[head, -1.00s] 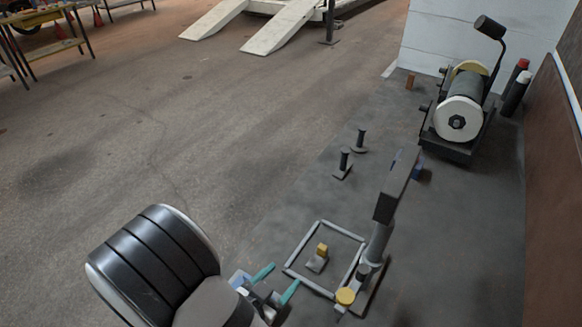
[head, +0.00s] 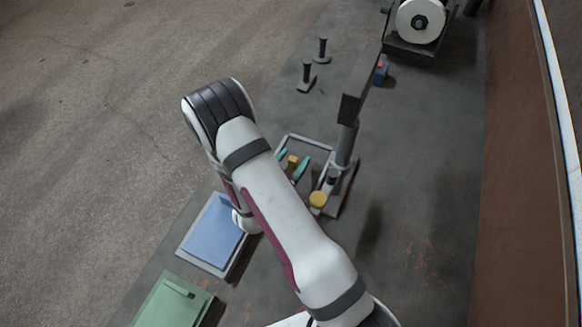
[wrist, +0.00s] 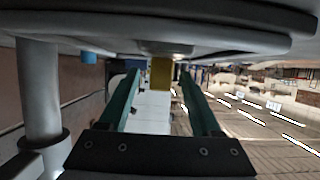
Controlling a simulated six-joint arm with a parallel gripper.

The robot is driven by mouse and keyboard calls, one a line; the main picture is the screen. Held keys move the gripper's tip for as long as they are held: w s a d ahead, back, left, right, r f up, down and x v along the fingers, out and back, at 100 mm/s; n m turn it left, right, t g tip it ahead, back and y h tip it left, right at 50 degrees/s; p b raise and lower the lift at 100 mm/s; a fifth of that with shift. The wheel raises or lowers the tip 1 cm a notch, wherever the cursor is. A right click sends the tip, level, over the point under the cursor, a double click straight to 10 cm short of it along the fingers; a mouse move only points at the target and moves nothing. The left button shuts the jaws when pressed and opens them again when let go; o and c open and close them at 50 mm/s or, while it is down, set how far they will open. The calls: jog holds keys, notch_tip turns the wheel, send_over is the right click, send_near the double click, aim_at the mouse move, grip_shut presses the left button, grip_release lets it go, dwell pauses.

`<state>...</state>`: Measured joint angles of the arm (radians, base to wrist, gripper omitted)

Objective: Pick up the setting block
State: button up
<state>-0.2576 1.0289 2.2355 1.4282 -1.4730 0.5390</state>
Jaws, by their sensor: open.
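The setting block (head: 292,160) shows as a small yellow-topped piece inside a grey square frame (head: 310,142) on the bench. My gripper (head: 291,163) is open, with its two teal fingers on either side of the yellow part. In the wrist view, the yellow part (wrist: 161,74) stands between the fingertips of my gripper (wrist: 159,80), with a gap visible on each side. The block's grey base is hidden in the head view by my arm and fingers.
A blue-topped tray (head: 213,235) and green box (head: 172,304) lie at front left.

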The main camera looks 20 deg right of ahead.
grip_shut()
dwell(0.5)
